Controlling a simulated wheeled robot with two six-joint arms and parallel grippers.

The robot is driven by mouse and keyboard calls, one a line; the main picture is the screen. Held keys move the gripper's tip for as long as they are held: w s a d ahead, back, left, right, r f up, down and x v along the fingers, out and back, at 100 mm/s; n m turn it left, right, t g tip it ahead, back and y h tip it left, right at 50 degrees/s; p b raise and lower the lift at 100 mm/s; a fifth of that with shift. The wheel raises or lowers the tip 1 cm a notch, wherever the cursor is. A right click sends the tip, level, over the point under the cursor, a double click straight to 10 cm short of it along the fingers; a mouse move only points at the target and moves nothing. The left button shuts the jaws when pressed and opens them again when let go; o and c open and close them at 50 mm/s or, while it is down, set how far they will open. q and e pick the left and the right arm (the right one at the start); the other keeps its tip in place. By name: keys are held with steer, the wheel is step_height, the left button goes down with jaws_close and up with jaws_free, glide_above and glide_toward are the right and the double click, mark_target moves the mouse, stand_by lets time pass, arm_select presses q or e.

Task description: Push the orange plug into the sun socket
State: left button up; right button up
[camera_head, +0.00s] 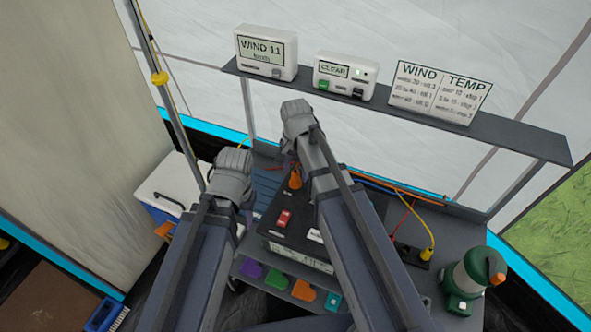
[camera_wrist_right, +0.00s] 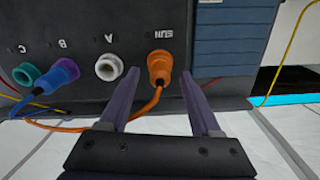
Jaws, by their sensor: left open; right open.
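In the right wrist view the orange plug (camera_wrist_right: 160,68) sits at the socket marked SUN, with its orange cable (camera_wrist_right: 148,108) curving down and left. I cannot tell how deep the plug is in; it hides the socket opening. My right gripper (camera_wrist_right: 160,73) is open, with one finger on each side of the plug and a visible gap to each. In the head view my right gripper (camera_head: 297,112) is beyond the black power box (camera_head: 290,240), its fingers hidden. My left gripper (camera_head: 235,165) is to its left, away from the plug, and looks empty.
Left of SUN are the white socket A (camera_wrist_right: 108,67), a blue plug (camera_wrist_right: 64,70) at B and a teal ring (camera_wrist_right: 27,74) at C. A shelf (camera_head: 400,113) with displays stands behind. A green lantern (camera_head: 468,280) is at the right; a cooler (camera_head: 172,190) is at the left.

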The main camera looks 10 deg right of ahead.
step_height(320, 180, up, 7)
steer(key=p, duration=0.6)
steer(key=shift+f, duration=0.1)
steer(key=shift+f, duration=0.1)
steer(key=s+a+n+b, duration=0.1)
steer(key=s+a+n, duration=0.1)
steer(key=s+n, duration=0.4)
steer(key=s+a+f+n+h, duration=0.1)
steer(key=s+a+n, duration=0.2)
steer(key=s+n, duration=0.3)
steer(key=shift+s+a+f+b, duration=0.3)
steer(key=shift+s+b, duration=0.1)
steer(key=shift+s, duration=0.55)
